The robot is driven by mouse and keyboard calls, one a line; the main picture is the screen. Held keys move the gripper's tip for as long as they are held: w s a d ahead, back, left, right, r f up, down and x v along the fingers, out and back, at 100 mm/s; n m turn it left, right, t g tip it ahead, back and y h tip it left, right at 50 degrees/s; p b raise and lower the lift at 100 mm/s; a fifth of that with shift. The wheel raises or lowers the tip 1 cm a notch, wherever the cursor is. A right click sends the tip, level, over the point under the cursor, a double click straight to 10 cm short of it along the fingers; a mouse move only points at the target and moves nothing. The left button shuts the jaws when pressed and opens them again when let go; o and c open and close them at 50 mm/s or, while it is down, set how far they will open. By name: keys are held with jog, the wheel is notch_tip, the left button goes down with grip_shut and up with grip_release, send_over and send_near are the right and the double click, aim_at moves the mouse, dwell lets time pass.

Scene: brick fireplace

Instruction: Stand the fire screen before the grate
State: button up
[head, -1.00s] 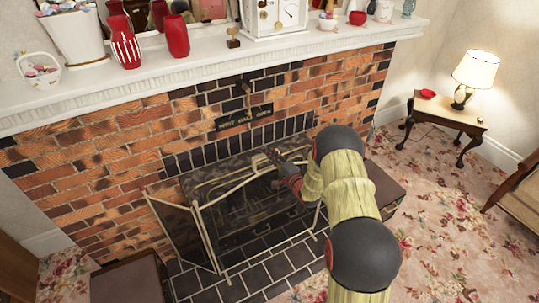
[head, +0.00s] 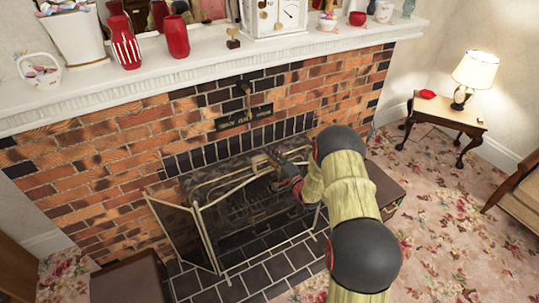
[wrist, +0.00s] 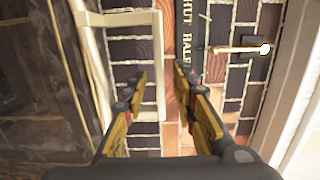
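The fire screen (head: 207,239) is a folding screen with a thin cream frame and dark mesh panels. It stands upright on the dark hearth tiles in front of the grate (head: 245,205), its left panel angled. My gripper (head: 268,158) is at the screen's top edge, in front of the brickwork. In the wrist view my gripper (wrist: 160,75) is open, its two yellow-brown fingers apart. A cream rectangular loop of the screen (wrist: 158,60) shows at the left, its outer bar appearing between the fingers. Contact cannot be told. My arm hides the screen's right part.
The white mantel (head: 200,75) with vases and a clock runs above. A dark box-like seat (head: 385,185) is right of the hearth, another (head: 130,280) at front left. A lamp table (head: 450,115) stands far right.

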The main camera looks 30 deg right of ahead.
jog(key=s+d, duration=0.1)
jog(key=s, duration=1)
jog(key=shift+s+d+r, duration=0.15)
jog(key=shift+s+d, duration=0.05)
jog(key=shift+d, duration=0.05)
